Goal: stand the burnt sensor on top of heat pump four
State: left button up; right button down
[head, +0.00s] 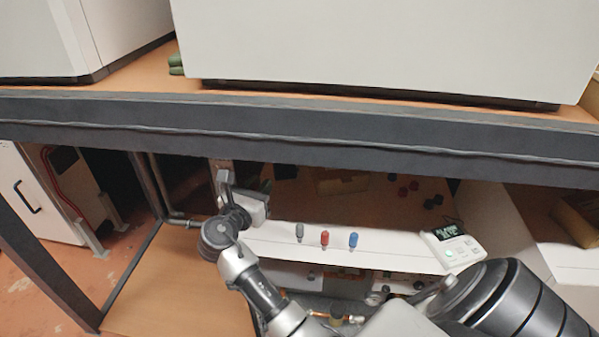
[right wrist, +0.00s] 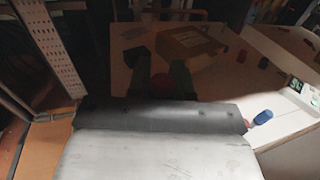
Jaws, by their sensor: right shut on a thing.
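My right gripper (head: 263,187) reaches under the dark bench edge, at the left end of a white heat pump's top. In the right wrist view its two dark fingers (right wrist: 161,75) point away from me. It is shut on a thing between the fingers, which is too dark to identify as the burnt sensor. I cannot read which unit is heat pump four. My left gripper is not in view.
The bench's dark front beam (head: 300,130) runs above my right arm. Large white units (head: 380,40) stand on the bench. A display box (head: 452,246) sits on the white top's right end. A perforated post (right wrist: 55,45) is close left of the gripper. A brown box (right wrist: 190,42) lies beyond.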

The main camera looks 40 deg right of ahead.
notch_tip(320, 180, down, 10)
jog(key=shift+r+b, duration=0.1)
jog(key=shift+b, duration=0.45)
jog(key=shift+f, duration=0.65)
jog(key=c, duration=1)
grip_release()
